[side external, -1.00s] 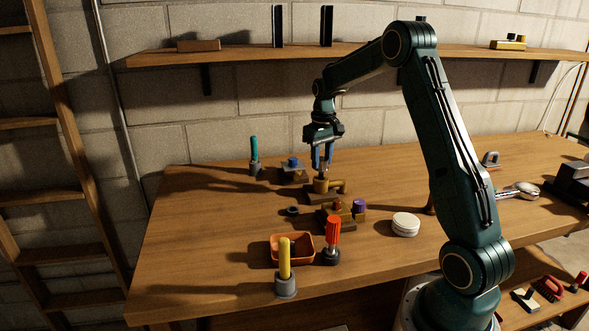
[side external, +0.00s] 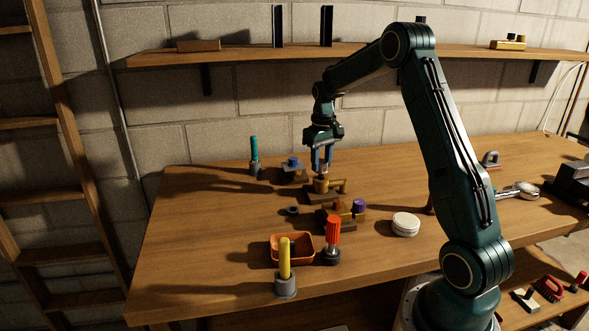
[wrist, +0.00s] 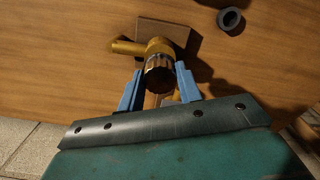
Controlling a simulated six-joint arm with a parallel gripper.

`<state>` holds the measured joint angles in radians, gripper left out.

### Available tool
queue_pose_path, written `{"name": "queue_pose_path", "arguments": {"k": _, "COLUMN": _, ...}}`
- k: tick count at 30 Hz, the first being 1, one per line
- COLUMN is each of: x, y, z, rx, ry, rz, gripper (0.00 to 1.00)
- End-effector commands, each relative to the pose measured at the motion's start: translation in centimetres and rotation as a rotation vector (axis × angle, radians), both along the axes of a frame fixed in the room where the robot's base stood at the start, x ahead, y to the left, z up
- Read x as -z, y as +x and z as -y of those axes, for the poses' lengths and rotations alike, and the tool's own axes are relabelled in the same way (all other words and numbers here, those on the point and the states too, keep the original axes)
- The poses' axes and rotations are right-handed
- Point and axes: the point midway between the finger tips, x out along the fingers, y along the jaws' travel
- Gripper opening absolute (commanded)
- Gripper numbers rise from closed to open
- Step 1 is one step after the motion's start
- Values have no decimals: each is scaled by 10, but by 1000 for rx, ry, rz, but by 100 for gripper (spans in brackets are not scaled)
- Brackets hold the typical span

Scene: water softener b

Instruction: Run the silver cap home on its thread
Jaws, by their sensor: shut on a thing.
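My gripper (side external: 322,167) points down over a brass valve body (side external: 332,186) on a dark wooden block. Its blue fingers, seen in the wrist view (wrist: 159,82), are shut on the ribbed silver cap (wrist: 158,74), which has a dark top. The cap sits at the upright end of the brass valve body (wrist: 128,47), in line with it in the wrist view. The fingers hide part of the cap in the side view. How far the cap is down on the thread cannot be told.
A blue-capped fitting (side external: 293,166) and a teal-handled tool (side external: 254,155) stand left of the gripper. A dark ring (side external: 292,211) lies nearby. A fitting with a purple cap (side external: 359,205), a red-handled tool (side external: 333,235) and an orange tray (side external: 275,258) are in front. The left tabletop is clear.

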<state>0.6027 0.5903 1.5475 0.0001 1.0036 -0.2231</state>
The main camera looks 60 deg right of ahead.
Motion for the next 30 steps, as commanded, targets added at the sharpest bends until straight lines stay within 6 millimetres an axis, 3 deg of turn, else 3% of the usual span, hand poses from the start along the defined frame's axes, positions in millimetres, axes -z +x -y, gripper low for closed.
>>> {"name": "queue_pose_path", "arguments": {"k": 30, "x": 22, "y": 0, "z": 0, "rx": 0, "ry": 0, "rz": -1, "gripper": 12}}
